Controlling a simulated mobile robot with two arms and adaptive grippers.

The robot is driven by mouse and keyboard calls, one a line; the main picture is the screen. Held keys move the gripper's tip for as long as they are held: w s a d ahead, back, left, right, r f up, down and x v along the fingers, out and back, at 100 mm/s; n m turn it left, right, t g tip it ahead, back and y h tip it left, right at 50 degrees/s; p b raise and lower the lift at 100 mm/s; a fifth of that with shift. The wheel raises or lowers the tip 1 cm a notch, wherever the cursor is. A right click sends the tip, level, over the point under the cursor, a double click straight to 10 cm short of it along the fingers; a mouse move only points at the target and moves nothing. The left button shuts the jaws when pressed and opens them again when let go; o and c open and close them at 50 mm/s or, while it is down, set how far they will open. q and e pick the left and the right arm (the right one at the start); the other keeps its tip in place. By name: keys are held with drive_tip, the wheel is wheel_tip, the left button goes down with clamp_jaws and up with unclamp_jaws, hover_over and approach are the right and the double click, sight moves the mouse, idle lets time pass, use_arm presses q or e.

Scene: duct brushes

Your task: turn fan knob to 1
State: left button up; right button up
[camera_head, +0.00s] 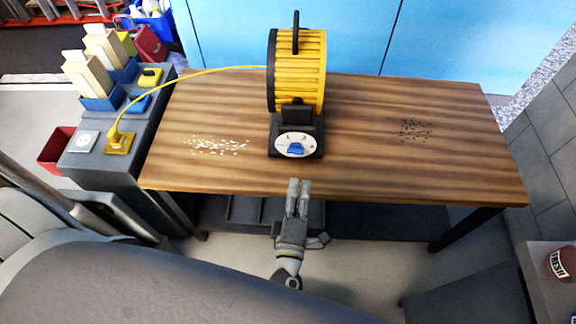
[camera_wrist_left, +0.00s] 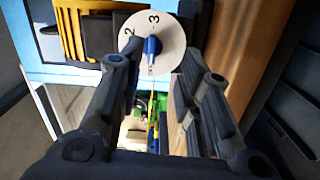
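A yellow and black fan (camera_head: 297,70) stands on the wooden table. On its black base is a round white dial (camera_head: 296,145) with a blue knob (camera_head: 296,149). In the left wrist view the blue knob (camera_wrist_left: 152,46) sits on the white dial (camera_wrist_left: 172,42), where a 2 and a 3 are readable; I cannot tell which mark it points to. My left gripper (camera_head: 298,184) is in front of the table's near edge, facing the dial. Its fingers are apart and empty, and the knob shows beyond the gap between them in the left wrist view. My right gripper is out of view.
White bits (camera_head: 217,146) lie on the table (camera_head: 370,150) left of the fan, dark bits (camera_head: 415,130) to its right. A cup (camera_head: 562,264) stands at lower right.

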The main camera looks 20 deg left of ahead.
sight(295, 154)
use_arm(q)
drive_tip(key=w+a, duration=0.1)
drive_tip(key=w, duration=0.2)
drive_tip(key=w+a+n+y, duration=0.1)
drive_tip(key=w, duration=0.1)
drive_tip(key=w+a+r+n, duration=0.1)
drive_tip(key=w+a, duration=0.1)
drive_tip(key=w, duration=0.1)
drive_tip(key=shift+w+y+p, duration=0.3)
drive_tip(key=shift+w+p, duration=0.05)
drive_tip(key=shift+w+a, duration=0.15)
drive_tip(key=shift+w, duration=0.45)
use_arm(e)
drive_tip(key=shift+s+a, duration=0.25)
use_arm(q)
drive_tip(key=c, duration=0.7)
drive_tip(key=shift+o, duration=0.2)
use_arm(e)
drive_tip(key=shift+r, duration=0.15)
